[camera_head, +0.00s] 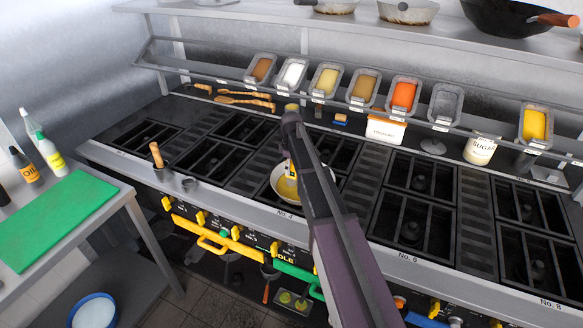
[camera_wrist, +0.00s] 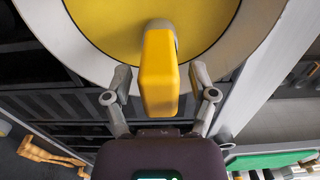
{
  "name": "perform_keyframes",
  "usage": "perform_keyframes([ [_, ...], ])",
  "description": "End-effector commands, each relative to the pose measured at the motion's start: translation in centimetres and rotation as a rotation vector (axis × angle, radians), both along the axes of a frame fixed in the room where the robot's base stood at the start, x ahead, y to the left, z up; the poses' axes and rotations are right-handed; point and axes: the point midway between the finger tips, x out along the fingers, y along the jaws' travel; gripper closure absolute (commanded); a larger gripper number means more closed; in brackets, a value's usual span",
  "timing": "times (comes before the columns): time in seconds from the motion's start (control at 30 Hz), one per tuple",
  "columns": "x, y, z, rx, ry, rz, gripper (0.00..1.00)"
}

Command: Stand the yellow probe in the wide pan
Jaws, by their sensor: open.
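The yellow probe (camera_wrist: 158,70) shows large in the wrist view, its block-shaped yellow handle toward me. A short grey stem (camera_wrist: 160,24) joins it at the far end, over the yellow contents of the wide pan. The pan's pale rim (camera_wrist: 88,62) curves around them. The probe appears to stand in the pan; its tip is hidden. My gripper (camera_wrist: 160,97) is open, one finger on each side of the handle with gaps visible. In the head view the pan (camera_head: 276,184) sits on the stove, partly covered by my arm, with yellow (camera_head: 291,170) beside my wrist.
A shelf rail above the stove carries several ingredient tubs (camera_head: 327,80). A yogurt box (camera_head: 385,130) and a sugar jar (camera_head: 480,150) stand behind the burners. A wooden-handled tool (camera_head: 157,156) stands at the left front. The right-hand burners (camera_head: 420,180) are clear.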

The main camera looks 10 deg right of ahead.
Motion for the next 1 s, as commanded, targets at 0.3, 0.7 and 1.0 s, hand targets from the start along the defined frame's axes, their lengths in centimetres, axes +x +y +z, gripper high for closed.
perform_keyframes([
  [0.3, 0.0, 0.0, 2.7, 0.0, 0.0, 0.0, 0.26],
  [0.7, 0.0, 0.1, 6.0, 0.0, 0.0, 0.001, 0.26],
  [1.0, 0.0, 0.1, 8.5, 0.0, 0.0, 0.001, 0.26],
])
